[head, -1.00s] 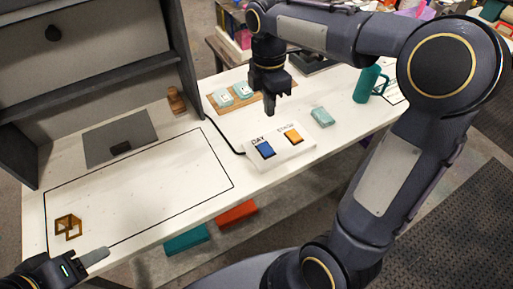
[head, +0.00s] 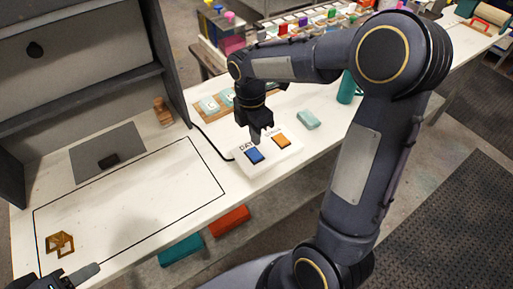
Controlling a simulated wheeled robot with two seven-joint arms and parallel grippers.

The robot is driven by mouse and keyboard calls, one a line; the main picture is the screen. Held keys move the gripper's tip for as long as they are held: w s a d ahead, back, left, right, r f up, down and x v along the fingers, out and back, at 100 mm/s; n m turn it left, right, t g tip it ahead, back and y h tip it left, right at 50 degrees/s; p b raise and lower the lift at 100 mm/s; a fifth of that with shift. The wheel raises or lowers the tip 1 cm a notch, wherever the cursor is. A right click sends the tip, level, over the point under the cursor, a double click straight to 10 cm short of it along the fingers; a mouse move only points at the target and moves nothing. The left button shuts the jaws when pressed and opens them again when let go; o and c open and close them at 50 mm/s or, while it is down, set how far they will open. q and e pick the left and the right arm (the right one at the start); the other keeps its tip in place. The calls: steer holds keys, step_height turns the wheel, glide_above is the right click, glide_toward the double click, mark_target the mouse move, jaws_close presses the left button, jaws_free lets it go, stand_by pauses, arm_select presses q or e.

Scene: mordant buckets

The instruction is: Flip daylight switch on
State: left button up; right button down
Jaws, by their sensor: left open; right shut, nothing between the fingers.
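The switch box (head: 268,161) is a white block on the table with a blue switch (head: 254,156) under the label DAY and an orange switch (head: 281,140) beside it, whose label is partly hidden by my gripper. My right gripper (head: 258,140) is shut and empty, pointing down just above the back of the box, close to the blue switch. I cannot tell whether it touches the box. My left gripper (head: 88,271) is at the lower left by the table's front edge, away from the box.
A teal block (head: 307,120) lies right of the box, and a teal mug (head: 347,88) stands behind my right arm. A wooden tray (head: 199,111) holds pale cards. A brown wooden figure (head: 162,111), grey mat (head: 90,150) and brown frame (head: 60,243) are at left. The outlined area is mostly clear.

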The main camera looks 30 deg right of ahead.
mark_target(257, 157)
steer(key=f, duration=0.5)
steer(key=shift+s+f+p, duration=0.25)
steer(key=shift+s+p, duration=0.05)
steer(key=shift+f, duration=0.1)
steer(key=shift+s+f, duration=0.15)
steer(key=shift+f, duration=0.15)
steer(key=shift+r, duration=0.1)
